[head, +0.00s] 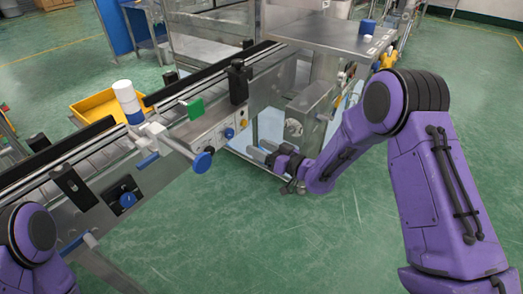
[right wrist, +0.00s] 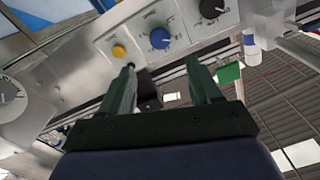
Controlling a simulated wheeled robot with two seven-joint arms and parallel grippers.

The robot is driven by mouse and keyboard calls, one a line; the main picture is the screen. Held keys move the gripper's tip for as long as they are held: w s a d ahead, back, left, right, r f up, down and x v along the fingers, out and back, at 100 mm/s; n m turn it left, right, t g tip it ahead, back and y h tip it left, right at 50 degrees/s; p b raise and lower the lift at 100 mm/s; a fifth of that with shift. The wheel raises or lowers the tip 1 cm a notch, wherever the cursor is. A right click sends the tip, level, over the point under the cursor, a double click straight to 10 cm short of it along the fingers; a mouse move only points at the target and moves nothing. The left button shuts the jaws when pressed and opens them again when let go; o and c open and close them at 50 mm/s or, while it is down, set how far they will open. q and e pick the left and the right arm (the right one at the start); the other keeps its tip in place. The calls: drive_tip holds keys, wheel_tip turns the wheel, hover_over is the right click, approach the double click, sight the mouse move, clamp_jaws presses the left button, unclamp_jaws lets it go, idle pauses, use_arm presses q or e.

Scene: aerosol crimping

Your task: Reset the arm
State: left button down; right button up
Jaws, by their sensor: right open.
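My right arm, purple, comes in from the right in the head view and reaches toward the middle. Its gripper (head: 270,158) is beside the metal machine housing (head: 312,112), low and above the green floor. In the right wrist view the two fingers (right wrist: 163,72) stand well apart with nothing between them.
A conveyor (head: 90,165) runs diagonally across the left, with a white-and-blue cylinder (head: 127,97) at its far side. A yellow tray (head: 98,108) lies behind it. A steel table (head: 330,32) with a blue item (head: 366,27) stands at the back. The floor in front is clear.

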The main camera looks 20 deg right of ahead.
drive_tip(key=shift+s+d, duration=0.1)
drive_tip(key=shift+s, duration=0.05)
idle(0.3)
drive_tip(key=s+d+f+m+g+h, duration=0.25)
drive_tip(key=s+f+m+h, duration=0.2)
drive_tip(key=f, duration=0.35)
drive_tip(key=s+d+f+m+g+h, duration=0.1)
drive_tip(key=s+d+f+m+h, duration=0.2)
drive_tip(key=s+d+f+h, duration=0.25)
drive_tip(key=s+d+f+m+g+h, duration=0.1)
drive_tip(key=s+f+g, duration=0.3)
drive_tip(key=s, duration=0.9)
drive_tip(key=s+f+m+g+h, duration=0.2)
drive_tip(key=s+f+g, duration=0.2)
drive_tip(key=s+f, duration=0.4)
drive_tip(key=s, duration=0.6)
drive_tip(key=shift+s+d, duration=0.15)
drive_tip(key=shift+d, duration=0.2)
